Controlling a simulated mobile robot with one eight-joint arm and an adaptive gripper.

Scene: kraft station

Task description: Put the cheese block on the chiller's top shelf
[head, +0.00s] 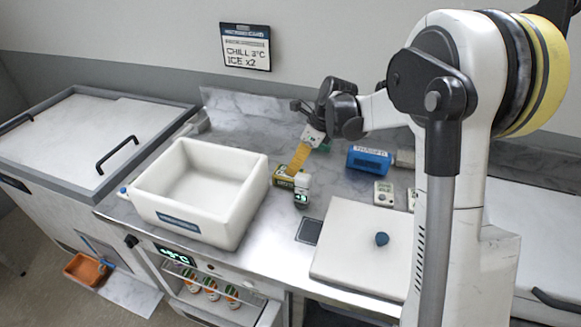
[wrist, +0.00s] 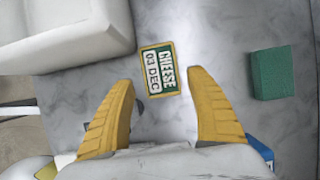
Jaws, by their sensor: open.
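The cheese block (head: 283,178) is a small yellow-edged block with a green and white label, lying on the steel counter right of the white bin. In the wrist view the cheese block (wrist: 158,69) reads "CHEESE 03 DEC" and lies just beyond and between my yellow fingertips. My gripper (head: 298,160) is open, pointing down above it, apart from it as far as I can tell. The wrist view shows my gripper (wrist: 161,80) empty. The chiller (head: 174,256) is under the counter front, with a lit temperature display.
A white bin (head: 151,197) stands left of the cheese. A blue box (head: 369,160) is to the right. A green block (wrist: 272,73) lies right of my fingers. A white lid (head: 350,240) with a blue knob is front right.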

